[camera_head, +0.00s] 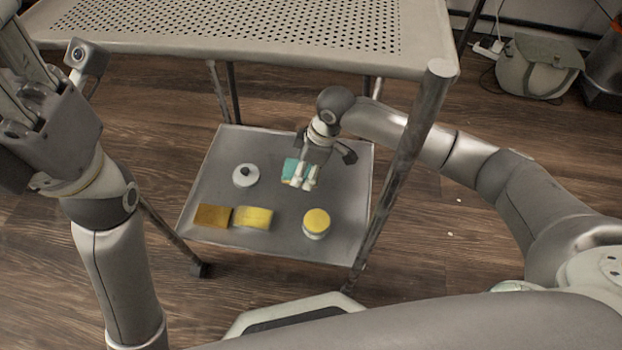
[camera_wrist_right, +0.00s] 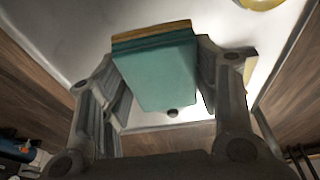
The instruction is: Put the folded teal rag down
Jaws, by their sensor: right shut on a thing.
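The folded teal rag (camera_head: 289,169) is between the fingers of my right gripper (camera_head: 301,184), over the lower shelf of the cart. In the right wrist view the rag (camera_wrist_right: 160,75) shows as a flat teal block with an orange-brown strip along its far edge. The fingers of my right gripper (camera_wrist_right: 165,90) close on it from both sides. Whether the rag touches the shelf is hard to tell.
The grey lower shelf (camera_head: 275,147) carries a white round item with a dark knob (camera_head: 246,175), a brown block (camera_head: 212,216), a yellow block (camera_head: 254,217) and a yellow-lidded jar (camera_head: 316,223). The perforated top (camera_head: 250,30) and a post (camera_head: 410,150) are close to my right arm.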

